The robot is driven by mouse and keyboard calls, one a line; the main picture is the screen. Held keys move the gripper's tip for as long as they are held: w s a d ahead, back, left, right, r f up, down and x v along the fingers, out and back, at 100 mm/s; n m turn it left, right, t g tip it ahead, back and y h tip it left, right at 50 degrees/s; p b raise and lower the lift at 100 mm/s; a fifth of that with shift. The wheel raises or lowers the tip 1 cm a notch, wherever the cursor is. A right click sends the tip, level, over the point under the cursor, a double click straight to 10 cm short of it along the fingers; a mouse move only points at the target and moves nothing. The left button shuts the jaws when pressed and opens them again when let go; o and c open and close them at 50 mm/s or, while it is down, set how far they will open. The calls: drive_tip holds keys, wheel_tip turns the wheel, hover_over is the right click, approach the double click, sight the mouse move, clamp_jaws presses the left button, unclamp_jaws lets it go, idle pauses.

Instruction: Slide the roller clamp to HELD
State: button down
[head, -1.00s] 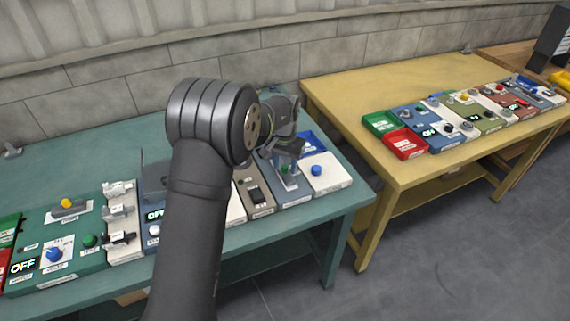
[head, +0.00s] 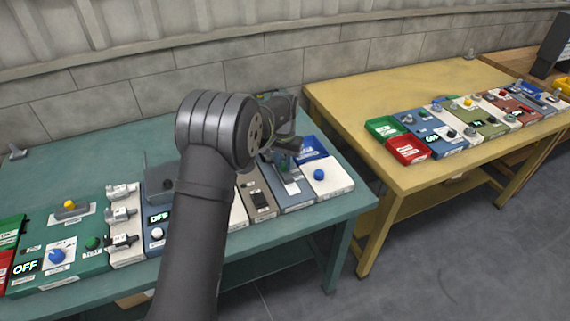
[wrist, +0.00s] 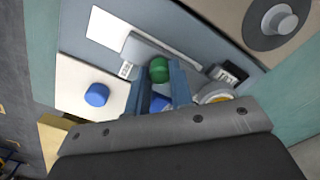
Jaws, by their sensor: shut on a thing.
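The roller clamp (wrist: 143,48) is a grey body with a green roller (wrist: 159,69) on a blue-grey panel (head: 295,199). In the wrist view the roller sits between the fingertips of my gripper (wrist: 156,84), which is shut on it. A white plate (wrist: 112,30) lies by the clamp's end, and it also shows in front of the gripper in the head view (head: 291,188). Small labels flank the clamp, but I cannot read them. In the head view my gripper (head: 287,152) hides most of the clamp.
A white panel with a blue knob (head: 319,174) stands right beside the clamp's panel, with a blue tray (head: 313,147) behind. A panel with a grey round knob (wrist: 279,19) lies on the other side. More panels line the green bench (head: 60,165).

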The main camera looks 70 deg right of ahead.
sight(283, 163)
drive_tip(key=shift+w+d+r, duration=0.1)
drive_tip(key=shift+w+d, duration=0.05)
drive_tip(key=c, duration=1.3)
unclamp_jaws()
drive_tip(key=shift+o, duration=0.2)
wheel_tip(283, 163, up, 17)
drive_tip(key=shift+r, duration=0.15)
wheel_tip(283, 163, down, 18)
drive_tip(key=shift+r, duration=0.2)
drive_tip(key=shift+r, duration=0.15)
